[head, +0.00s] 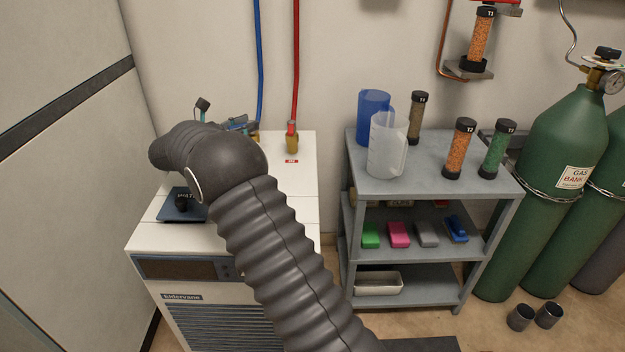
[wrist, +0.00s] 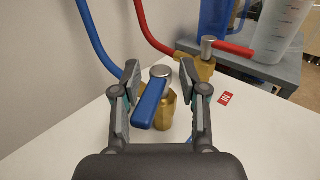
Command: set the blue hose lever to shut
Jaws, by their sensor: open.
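The blue hose lever (wrist: 148,104) sits on a brass valve (wrist: 167,110) with a round silver cap, at the end of the blue hose (wrist: 97,38). In the wrist view the lever points toward me and slightly left. My gripper (wrist: 156,75) is open, with one finger on each side of the lever and valve cap. I cannot tell whether either finger touches them. In the head view my arm hides most of this valve; the blue hose (head: 258,60) runs down the wall behind it, and part of my gripper (head: 238,125) shows there.
The red lever (wrist: 233,48) on its brass valve (wrist: 195,68) stands to the right, beside a red IN label (wrist: 225,99). The white chiller top (head: 308,200) carries both valves. A grey shelf cart (head: 430,183) with jugs and tubes stands to the right.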

